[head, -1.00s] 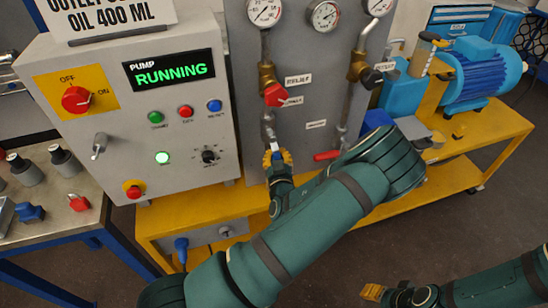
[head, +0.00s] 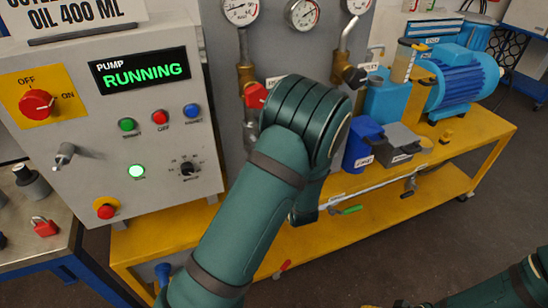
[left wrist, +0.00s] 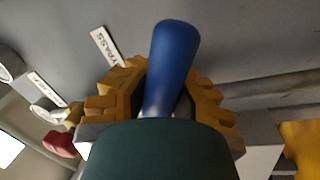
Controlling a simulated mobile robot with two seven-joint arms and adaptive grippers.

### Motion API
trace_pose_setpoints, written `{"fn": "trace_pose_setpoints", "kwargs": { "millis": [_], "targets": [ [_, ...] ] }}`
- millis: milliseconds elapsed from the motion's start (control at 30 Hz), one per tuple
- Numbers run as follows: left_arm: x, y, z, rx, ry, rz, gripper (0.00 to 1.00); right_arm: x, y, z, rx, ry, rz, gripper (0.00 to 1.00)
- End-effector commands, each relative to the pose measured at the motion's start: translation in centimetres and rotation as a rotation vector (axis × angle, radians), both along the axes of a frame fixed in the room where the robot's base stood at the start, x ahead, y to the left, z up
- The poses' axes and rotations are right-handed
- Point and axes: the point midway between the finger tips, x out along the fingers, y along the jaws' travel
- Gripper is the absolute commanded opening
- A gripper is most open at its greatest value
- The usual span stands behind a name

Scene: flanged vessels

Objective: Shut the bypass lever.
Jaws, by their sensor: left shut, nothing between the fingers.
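A blue lever handle (left wrist: 172,60) stands in the middle of the left wrist view, beside a white label (left wrist: 104,46) that seems to read BYPASS. My left gripper (left wrist: 163,95) is shut; its yellow ribbed fingers show on either side of the handle's lower part. I cannot tell whether they touch it, and nothing is held. The lever's foot is hidden behind my dark green wrist part. In the head view my left forearm hides the gripper and the lever. My right arm is at the bottom right; its gripper is at the lower edge, barely visible.
A red valve handle (head: 256,96) is on the grey panel just left of my left elbow. The pump control box (head: 110,150) reads RUNNING. Blue containers (head: 362,145) and a blue motor (head: 465,75) stand on the yellow skid (head: 450,150). A green handle (head: 352,209) lies below.

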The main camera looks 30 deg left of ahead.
Motion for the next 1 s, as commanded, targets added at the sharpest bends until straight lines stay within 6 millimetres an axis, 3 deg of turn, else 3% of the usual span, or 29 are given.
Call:
{"fn": "trace_pose_setpoints", "kwargs": {
  "millis": [500,1000],
  "targets": [
    [0.7,-0.8,3.0,-0.271,-0.316,-0.005,0.0,0.0,0.0,0.0,0.0,0.0,0.0,0.47],
    [0.7,-0.8,3.9,-0.354,-0.413,-0.005,0.0,0.0,0.0,0.0,0.0,0.0,0.0,0.47]
  ]
}}
